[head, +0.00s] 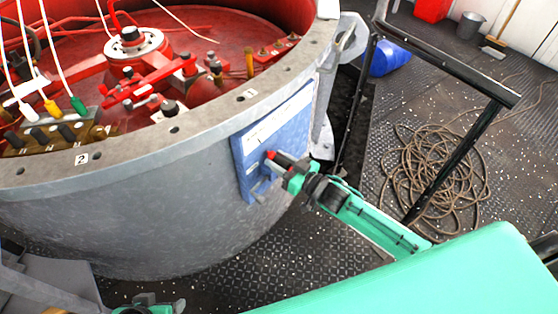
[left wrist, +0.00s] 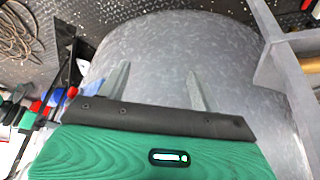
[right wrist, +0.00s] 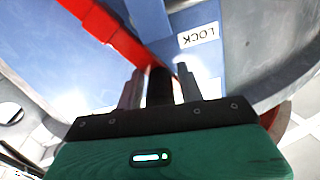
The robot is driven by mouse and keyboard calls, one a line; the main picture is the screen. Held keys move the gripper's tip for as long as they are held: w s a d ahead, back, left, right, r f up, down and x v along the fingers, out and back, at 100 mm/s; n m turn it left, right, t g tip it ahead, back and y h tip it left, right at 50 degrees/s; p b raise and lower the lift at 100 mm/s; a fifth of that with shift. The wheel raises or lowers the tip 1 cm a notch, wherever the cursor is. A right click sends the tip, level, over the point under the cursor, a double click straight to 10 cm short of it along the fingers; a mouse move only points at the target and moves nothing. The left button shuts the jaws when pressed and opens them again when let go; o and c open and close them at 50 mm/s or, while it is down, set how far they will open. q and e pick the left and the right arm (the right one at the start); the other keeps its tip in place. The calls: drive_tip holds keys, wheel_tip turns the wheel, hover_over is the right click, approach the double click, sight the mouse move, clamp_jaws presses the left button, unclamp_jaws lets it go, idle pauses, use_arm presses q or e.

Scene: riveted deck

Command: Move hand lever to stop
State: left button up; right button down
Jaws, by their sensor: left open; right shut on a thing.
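A blue panel (head: 247,160) is fixed on the outer wall of a grey drum (head: 150,215). The hand lever shows as a red bar (right wrist: 105,22) with a black grip (right wrist: 160,87) in the right wrist view. My right gripper (head: 285,170) reaches the panel, and its fingers (right wrist: 158,88) are shut on the black grip. A white label reading LOCK (right wrist: 198,36) is near the lever. No stop mark is readable. My left gripper (left wrist: 157,88) is open and empty, facing the drum's grey wall. Only part of it (head: 148,304) shows at the bottom of the head view.
The drum's flange (head: 215,117) carries bolt holes and number tags. Red machinery (head: 150,80) and cables lie inside. A black railing (head: 450,68) stands at the right. Coiled rope (head: 430,165), a blue object (head: 388,58) and a bucket (head: 470,25) are on the deck.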

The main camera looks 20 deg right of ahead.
drive_tip(key=shift+w+d+r+m+p, duration=0.45)
drive_tip(key=shift+d+r+m+p, duration=0.2)
drive_tip(key=shift+p, duration=0.25)
drive_tip(key=d+m, duration=0.1)
drive_tip(key=w+d+p, duration=0.1)
drive_tip(key=w+d+m+p, duration=0.1)
drive_tip(key=shift+w+d+r+m, duration=0.15)
drive_tip(key=shift+d+r+m, duration=0.1)
drive_tip(key=shift+d+m, duration=0.1)
drive_tip(key=shift+w+d+f+m, duration=0.1)
drive_tip(key=shift+w+d+m, duration=0.25)
drive_tip(key=shift+d+m, duration=0.15)
use_arm(q)
wheel_tip(320, 180, down, 8)
drive_tip(key=g, duration=0.1)
drive_tip(key=shift+w+a+r+g+y, duration=0.2)
drive_tip(key=shift+a+g+y, duration=0.1)
drive_tip(key=shift+a+g, duration=0.1)
use_arm(e)
drive_tip(key=c, duration=1.2)
unclamp_jaws()
